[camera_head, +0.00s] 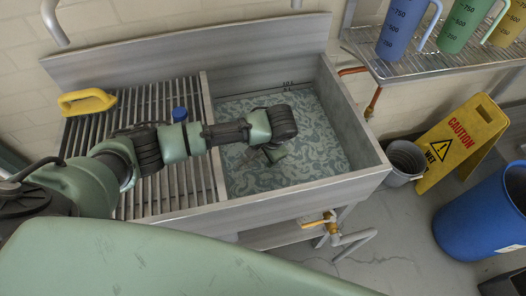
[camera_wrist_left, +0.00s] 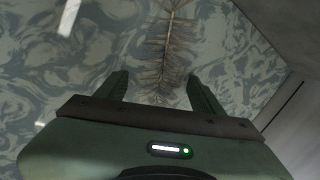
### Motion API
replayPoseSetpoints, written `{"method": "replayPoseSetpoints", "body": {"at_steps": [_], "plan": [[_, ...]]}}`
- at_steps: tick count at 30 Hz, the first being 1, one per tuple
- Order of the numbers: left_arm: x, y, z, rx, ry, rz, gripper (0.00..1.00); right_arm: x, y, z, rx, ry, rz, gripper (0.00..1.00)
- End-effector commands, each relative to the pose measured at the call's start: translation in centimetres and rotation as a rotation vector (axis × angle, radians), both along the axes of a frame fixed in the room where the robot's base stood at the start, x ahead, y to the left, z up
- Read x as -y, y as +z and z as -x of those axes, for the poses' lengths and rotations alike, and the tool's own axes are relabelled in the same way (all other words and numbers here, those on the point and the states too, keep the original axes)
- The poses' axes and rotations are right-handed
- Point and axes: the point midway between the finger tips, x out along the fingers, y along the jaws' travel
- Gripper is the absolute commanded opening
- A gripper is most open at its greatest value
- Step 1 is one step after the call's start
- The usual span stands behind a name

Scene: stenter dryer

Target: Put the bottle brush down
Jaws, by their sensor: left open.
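The bottle brush (camera_wrist_left: 168,45), with thin brown bristles on a straight stem, shows in the left wrist view over the patterned sink floor. Its lower end reaches between the finger tips of my left gripper (camera_wrist_left: 158,76); the fingers are apart, with space on both sides of it. Whether it rests fully on the floor is hard to tell. In the head view my left gripper (camera_head: 275,153) is over the right-hand sink basin (camera_head: 335,108), and the brush cannot be made out there. My right gripper is not in view.
A wire shelf (camera_head: 440,62) holds measuring jugs. A caution sign (camera_head: 460,140), grey bucket (camera_head: 403,162) and blue bin (camera_head: 485,215) stand right.

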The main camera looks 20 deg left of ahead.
Motion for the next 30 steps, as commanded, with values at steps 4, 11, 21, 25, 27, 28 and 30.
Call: {"method": "replayPoseSetpoints", "body": {"at_steps": [4,11,21,25,27,28,30], "plan": [[0.4,1.1,0.2,0.001,-0.002,0.003,0.69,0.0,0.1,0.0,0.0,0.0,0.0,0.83],[1.6,5.5,1.0,0.002,-0.003,0.004,0.69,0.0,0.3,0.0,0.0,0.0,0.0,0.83],[2.9,10.9,2.0,0.0,0.0,0.001,0.69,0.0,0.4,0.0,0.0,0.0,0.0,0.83],[3.0,11.6,2.2,-0.001,0.0,0.001,0.69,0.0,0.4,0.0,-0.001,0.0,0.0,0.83],[3.0,11.7,2.2,-0.001,0.0,-0.001,0.69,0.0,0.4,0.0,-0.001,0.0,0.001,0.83],[3.0,11.7,2.2,-0.001,0.0,-0.001,0.69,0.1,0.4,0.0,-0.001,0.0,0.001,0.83],[3.0,11.6,2.2,-0.001,0.0,0.0,0.69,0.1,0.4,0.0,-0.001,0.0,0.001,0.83]]}}
